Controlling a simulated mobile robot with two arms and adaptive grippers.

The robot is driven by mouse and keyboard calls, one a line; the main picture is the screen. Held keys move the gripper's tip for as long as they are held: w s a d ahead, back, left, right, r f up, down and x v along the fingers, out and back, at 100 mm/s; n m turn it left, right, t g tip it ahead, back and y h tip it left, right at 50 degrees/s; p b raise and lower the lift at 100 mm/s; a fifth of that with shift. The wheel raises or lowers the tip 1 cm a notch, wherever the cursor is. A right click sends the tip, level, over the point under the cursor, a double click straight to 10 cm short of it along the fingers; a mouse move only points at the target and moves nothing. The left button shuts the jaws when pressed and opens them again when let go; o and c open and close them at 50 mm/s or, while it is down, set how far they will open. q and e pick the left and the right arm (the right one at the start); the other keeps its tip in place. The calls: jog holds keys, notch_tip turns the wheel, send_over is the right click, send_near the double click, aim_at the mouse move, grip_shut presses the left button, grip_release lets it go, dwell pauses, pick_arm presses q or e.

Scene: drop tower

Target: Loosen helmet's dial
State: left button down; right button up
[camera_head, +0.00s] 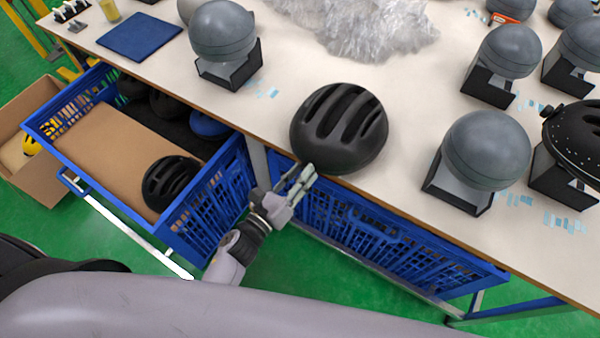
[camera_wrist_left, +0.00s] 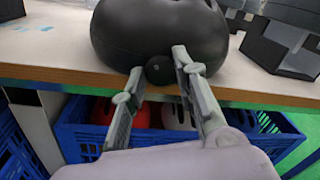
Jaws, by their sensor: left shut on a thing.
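The black vented helmet (camera_head: 340,125) sits at the front edge of the white-topped table, and its lower rear (camera_wrist_left: 150,28) fills the top of the left wrist view. The round black dial (camera_wrist_left: 159,71) shows under the helmet's rear rim, at the table's edge. My left gripper (camera_head: 301,184) is at the helmet's near side, its two fingers on either side of the dial in the left wrist view (camera_wrist_left: 160,66), shut on it. The dial is hidden in the head view. My right gripper is not in view.
Grey headforms on black stands (camera_head: 222,35) surround the helmet. A blue crate (camera_head: 215,200) at left holds cardboard and helmets; another (camera_head: 370,235) is under the table. A dark helmet (camera_head: 575,140) is at far right. A blue mat (camera_head: 139,36) lies back left. Table space beside the helmet is clear.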

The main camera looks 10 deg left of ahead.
pick_arm(q)
jog(key=shift+f+n+p, duration=0.2)
jog(key=shift+n+p, duration=2.35)
jog(key=shift+n, duration=11.35)
jog(key=c, duration=1.2)
grip_release()
jog(key=shift+c, duration=0.2)
